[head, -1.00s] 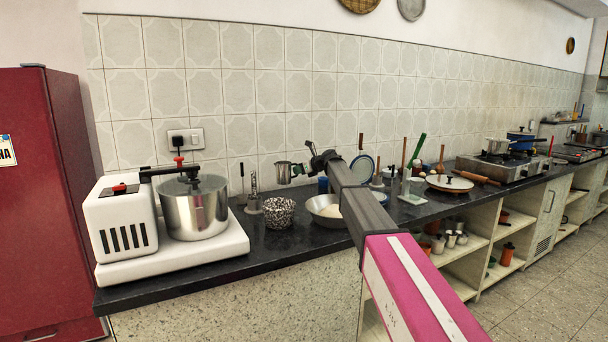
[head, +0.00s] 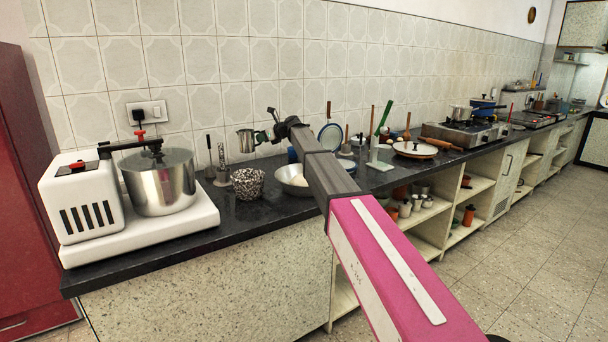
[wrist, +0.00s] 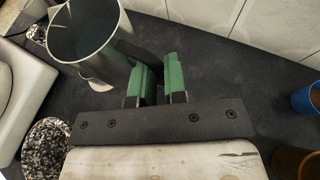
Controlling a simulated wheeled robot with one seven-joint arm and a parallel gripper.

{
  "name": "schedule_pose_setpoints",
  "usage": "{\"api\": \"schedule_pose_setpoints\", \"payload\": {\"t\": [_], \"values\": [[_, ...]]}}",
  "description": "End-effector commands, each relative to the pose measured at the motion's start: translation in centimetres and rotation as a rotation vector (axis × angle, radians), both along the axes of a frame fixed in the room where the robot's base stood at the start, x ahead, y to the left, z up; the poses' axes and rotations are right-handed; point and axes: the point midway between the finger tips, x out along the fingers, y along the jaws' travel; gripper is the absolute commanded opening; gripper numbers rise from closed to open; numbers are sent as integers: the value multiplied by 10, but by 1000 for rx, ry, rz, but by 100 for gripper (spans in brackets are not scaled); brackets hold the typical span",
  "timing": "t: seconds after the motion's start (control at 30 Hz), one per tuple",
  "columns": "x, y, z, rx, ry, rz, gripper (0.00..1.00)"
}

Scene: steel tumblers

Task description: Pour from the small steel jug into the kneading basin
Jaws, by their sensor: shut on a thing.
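The small steel jug (head: 245,139) is upright above the counter, near the tiled wall. It also shows in the wrist view (wrist: 78,40), with its open mouth toward the camera. My gripper (head: 270,137) is at its right side, its green fingers (wrist: 154,84) shut on the jug's handle. The contents of the jug cannot be made out. The basin does not show in the wrist view.
A black-and-white speckled pot (head: 248,183) stands left of the basin. A white machine with a steel drum (head: 160,188) fills the counter's left end. Upright utensils stand behind the pot. A blue cup (wrist: 306,99) is at the wrist view's right edge. Dark counter (wrist: 222,85) shows bare below the gripper.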

Motion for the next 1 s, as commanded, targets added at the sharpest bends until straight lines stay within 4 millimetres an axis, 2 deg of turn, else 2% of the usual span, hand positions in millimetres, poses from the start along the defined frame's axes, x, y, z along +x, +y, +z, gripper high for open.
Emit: {"api": "schedule_pose_setpoints", "payload": {"t": [0.3,0.47,0.57,1.0], "values": [[0,-2,0,0,0,0,0],[3,-21,-2,-4,3,11,0],[6,-47,-5,-10,6,27,0],[7,-188,-15,-21,11,132,0]]}}
